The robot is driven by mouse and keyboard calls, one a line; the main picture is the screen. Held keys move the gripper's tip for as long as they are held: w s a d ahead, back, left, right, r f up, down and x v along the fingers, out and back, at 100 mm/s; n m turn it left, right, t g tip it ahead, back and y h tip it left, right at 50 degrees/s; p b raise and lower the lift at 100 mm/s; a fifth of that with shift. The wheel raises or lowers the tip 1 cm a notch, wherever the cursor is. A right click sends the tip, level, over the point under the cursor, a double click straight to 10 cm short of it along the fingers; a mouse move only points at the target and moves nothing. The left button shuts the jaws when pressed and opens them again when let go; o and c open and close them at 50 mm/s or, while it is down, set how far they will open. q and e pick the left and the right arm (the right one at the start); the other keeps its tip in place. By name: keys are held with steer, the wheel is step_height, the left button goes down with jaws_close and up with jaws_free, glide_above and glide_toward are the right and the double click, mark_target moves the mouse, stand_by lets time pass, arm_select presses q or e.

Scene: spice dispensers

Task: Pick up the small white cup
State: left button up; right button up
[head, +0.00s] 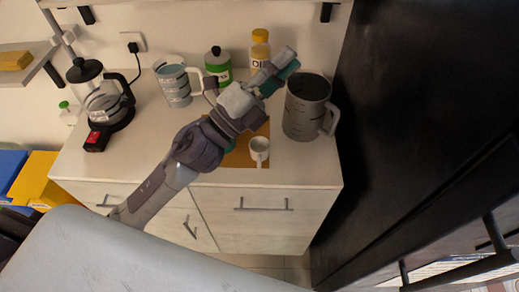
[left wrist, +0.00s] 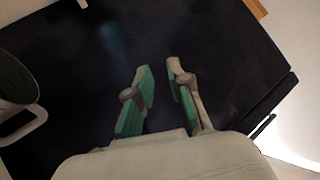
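The small white cup (head: 259,148) stands on an orange-brown mat (head: 240,158) near the front of the white counter, just right of my left forearm in the head view. My left gripper (head: 284,64) is above and behind the cup, near the back wall and the grey pitcher. In the left wrist view the left gripper (left wrist: 160,68) has its two green-padded fingers apart with nothing between them. That view faces a dark surface, and the cup does not show in it. My right gripper is in neither view.
A large grey pitcher (head: 305,107) stands right of the cup, close to a tall black cabinet (head: 400,130). Another pitcher (head: 174,82), a green-labelled jar (head: 217,66), a yellow bottle (head: 260,46) and a kettle (head: 106,102) line the back. The counter's front left is clear.

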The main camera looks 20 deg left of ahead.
arm_select(q)
steer(key=s+d+m+g+h, duration=0.3)
steer(key=d+m+g+h, duration=0.3)
steer(key=m, duration=0.4)
steer(key=m+g+y, duration=1.3)
steer(key=m+y, duration=0.3)
glide_toward(259, 164)
steer(key=p+x, duration=0.1)
steer(key=x, duration=0.3)
steer(key=shift+f+p, duration=0.15)
steer(key=shift+p, duration=0.25)
steer(key=p+x, duration=0.2)
steer(key=x, duration=0.2)
steer(key=shift+f, duration=0.3)
steer(key=shift+w+d+f, duration=0.1)
steer(key=shift+d+f, duration=0.05)
steer(key=shift+f, duration=0.35)
steer(key=shift+c, duration=0.2)
